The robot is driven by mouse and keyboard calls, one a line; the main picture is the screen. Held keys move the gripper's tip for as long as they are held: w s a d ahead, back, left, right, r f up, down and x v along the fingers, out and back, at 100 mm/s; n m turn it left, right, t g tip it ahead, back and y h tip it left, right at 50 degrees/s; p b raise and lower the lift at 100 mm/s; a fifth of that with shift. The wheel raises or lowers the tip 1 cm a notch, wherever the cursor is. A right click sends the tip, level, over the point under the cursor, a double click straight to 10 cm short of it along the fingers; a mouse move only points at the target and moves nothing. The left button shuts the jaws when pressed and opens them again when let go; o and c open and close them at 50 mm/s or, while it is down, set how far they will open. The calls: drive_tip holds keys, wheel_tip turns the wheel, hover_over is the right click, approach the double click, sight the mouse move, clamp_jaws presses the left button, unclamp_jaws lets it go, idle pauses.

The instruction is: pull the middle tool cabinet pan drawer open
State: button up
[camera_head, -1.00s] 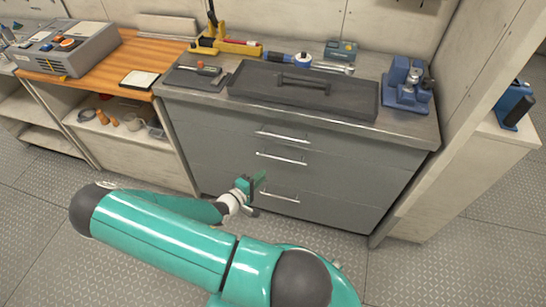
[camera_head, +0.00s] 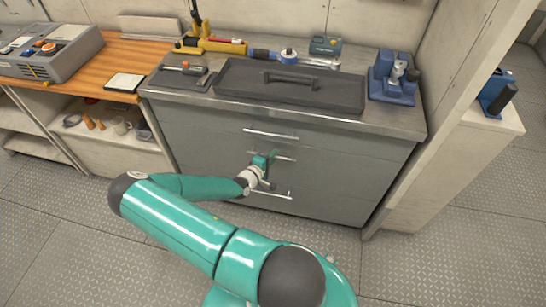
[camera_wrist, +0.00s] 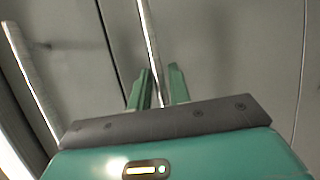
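The grey tool cabinet (camera_head: 335,163) has three bar handles on its front: top handle (camera_head: 270,133), middle handle (camera_head: 286,157) and bottom handle (camera_head: 270,194). The drawers look shut and flush. My gripper (camera_head: 271,158) is in front of the middle drawer and covers part of its handle. In the wrist view, my gripper (camera_wrist: 159,85) has its two green fingers apart. A bar handle (camera_wrist: 149,45) runs between them, with a visible gap at the fingers. I cannot tell whether either finger touches it. Another bar handle (camera_wrist: 30,80) lies to the left.
On the cabinet top are a dark lidded tray (camera_head: 290,92), a blue vise-like device (camera_head: 394,84) and several tools. A wooden workbench (camera_head: 110,68) stands to the left, a pale partition (camera_head: 445,120) to the right. The metal floor (camera_head: 430,265) at the front right is clear.

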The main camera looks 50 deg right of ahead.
drive_tip(key=shift+d, duration=0.1)
clamp_jaws()
drive_tip(key=s+a, duration=0.5)
drive_tip(key=a, duration=0.7)
drive_tip(key=s+a, duration=0.5)
drive_tip(key=a, duration=0.8)
drive_tip(key=shift+s+a, duration=0.2)
drive_tip(key=shift+s, duration=0.2)
unclamp_jaws()
drive_tip(key=a+r, duration=0.2)
drive_tip(key=a, duration=1.1)
drive_tip(key=shift+a+r, duration=0.25)
drive_tip(key=shift+a, duration=0.05)
